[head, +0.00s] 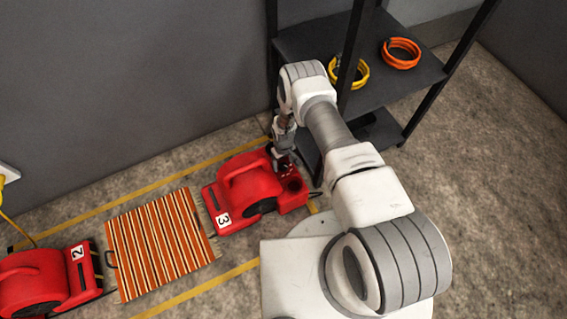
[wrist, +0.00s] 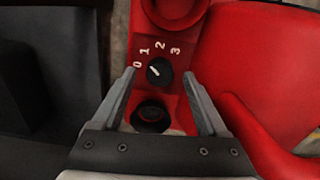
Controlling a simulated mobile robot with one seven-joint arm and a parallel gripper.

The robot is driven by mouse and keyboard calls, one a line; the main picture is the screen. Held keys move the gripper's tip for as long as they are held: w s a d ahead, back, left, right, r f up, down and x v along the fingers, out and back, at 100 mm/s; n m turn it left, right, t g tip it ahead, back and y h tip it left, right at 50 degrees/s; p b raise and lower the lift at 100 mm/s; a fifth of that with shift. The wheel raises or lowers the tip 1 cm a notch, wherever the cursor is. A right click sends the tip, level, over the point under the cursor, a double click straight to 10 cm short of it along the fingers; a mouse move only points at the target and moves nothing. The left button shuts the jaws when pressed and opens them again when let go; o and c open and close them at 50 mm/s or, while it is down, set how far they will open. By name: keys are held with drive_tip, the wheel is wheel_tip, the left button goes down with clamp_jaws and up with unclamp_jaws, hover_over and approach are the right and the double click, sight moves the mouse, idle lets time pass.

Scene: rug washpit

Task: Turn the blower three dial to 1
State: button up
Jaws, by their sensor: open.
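The red blower marked 3 (head: 245,185) sits on the floor, with my gripper (head: 286,163) over its right end. In the wrist view, its black round dial (wrist: 159,72) has a short white mark slanting toward the upper left, on the side of the printed 0 and 1; I cannot tell which it meets exactly. The numbers 0 to 3 arc above the dial. My gripper (wrist: 159,74) is open, one finger on each side of the dial, with gaps visible. A dark round socket (wrist: 151,115) lies below the dial, between the fingers.
An orange striped rug (head: 160,245) lies left of blower three, and the blower marked 2 (head: 40,280) is beyond it. A dark shelf rack (head: 300,42) with a yellow coil (head: 352,84) and an orange coil (head: 401,60) stands close behind my arm.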

sight(283, 165)
wheel_tip(283, 165, up, 16)
drive_tip(key=p, duration=0.5)
drive_tip(key=shift+r+p, duration=0.2)
drive_tip(key=shift+p, duration=0.2)
